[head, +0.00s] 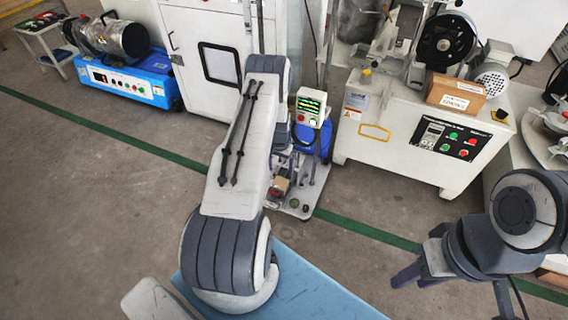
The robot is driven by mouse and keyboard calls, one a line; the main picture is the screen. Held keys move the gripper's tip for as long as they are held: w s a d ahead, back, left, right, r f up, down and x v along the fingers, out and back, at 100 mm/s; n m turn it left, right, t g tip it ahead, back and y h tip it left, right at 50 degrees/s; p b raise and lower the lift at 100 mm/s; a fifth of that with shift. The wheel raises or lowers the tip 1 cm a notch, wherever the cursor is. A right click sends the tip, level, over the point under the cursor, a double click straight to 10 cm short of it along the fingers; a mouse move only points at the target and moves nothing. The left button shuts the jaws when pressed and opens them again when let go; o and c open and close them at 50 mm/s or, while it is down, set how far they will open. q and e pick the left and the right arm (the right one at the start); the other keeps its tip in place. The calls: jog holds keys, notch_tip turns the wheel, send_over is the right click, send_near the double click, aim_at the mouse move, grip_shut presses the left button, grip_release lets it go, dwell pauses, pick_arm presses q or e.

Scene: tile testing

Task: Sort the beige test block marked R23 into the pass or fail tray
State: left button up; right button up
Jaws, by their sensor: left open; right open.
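A small brownish-beige block (281,184) sits on the base of a test device in the middle of the head view. Its marking is too small to read, so I cannot tell whether it is R23. No pass or fail tray can be made out. My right gripper (452,295) is at the lower right, its dark fingers spread wide and nothing seen between them. It is well apart from the block.
The device has a lit green screen (309,106). A blue flat surface (315,291) lies at bottom centre. A white machine (385,150) carrying a cardboard box (456,94) stands right. A blue machine (125,80) stands far left. Grey floor with a green line is open at left.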

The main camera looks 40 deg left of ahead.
aim_at(280, 183)
pick_arm(q)
notch_tip(280, 183, down, 10)
jog(key=b, duration=0.8)
jog(key=shift+a+f, duration=0.1)
jog(key=c, duration=1.1)
jog(key=shift+r+p, duration=2.95)
jog(key=shift+r, duration=0.7)
